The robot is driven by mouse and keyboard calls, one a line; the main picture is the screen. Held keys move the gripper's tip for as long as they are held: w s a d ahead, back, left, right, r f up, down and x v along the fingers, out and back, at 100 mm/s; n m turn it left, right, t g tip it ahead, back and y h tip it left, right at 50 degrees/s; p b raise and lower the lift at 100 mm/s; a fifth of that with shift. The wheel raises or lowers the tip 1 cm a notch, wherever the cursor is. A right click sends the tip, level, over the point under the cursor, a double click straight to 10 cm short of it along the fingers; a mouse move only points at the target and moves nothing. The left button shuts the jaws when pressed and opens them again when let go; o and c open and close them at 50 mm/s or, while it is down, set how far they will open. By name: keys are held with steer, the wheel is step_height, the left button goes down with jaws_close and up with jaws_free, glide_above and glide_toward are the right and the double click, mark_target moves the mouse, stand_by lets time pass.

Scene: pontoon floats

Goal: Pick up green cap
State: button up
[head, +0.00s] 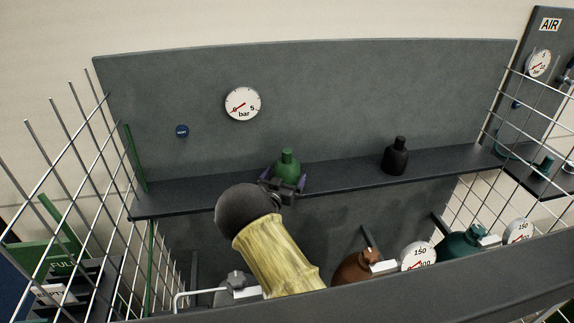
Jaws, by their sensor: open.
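The green cap (288,162) stands upright on a narrow dark shelf (340,179). Its lower part is partly hidden by my gripper. My gripper (284,180) is open, with its dark fingers on the left and right sides of the cap's lower body. I cannot tell whether the fingers touch it. My arm, with a yellow sleeve-like link and a dark rounded joint, reaches up from the lower middle of the view.
A black cap (396,157) stands on the shelf to the right. A grey panel (330,100) with a gauge (243,104) rises behind. Wire mesh fences (75,185) flank both sides. Below are a brown cylinder (355,270), a teal cylinder (462,244) and gauges (417,256).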

steer(key=shift+p+x, duration=0.3)
steer(key=shift+x, duration=1.05)
steer(key=shift+r, duration=0.1)
steer(key=c, duration=1.1)
steer(key=shift+c, duration=0.2)
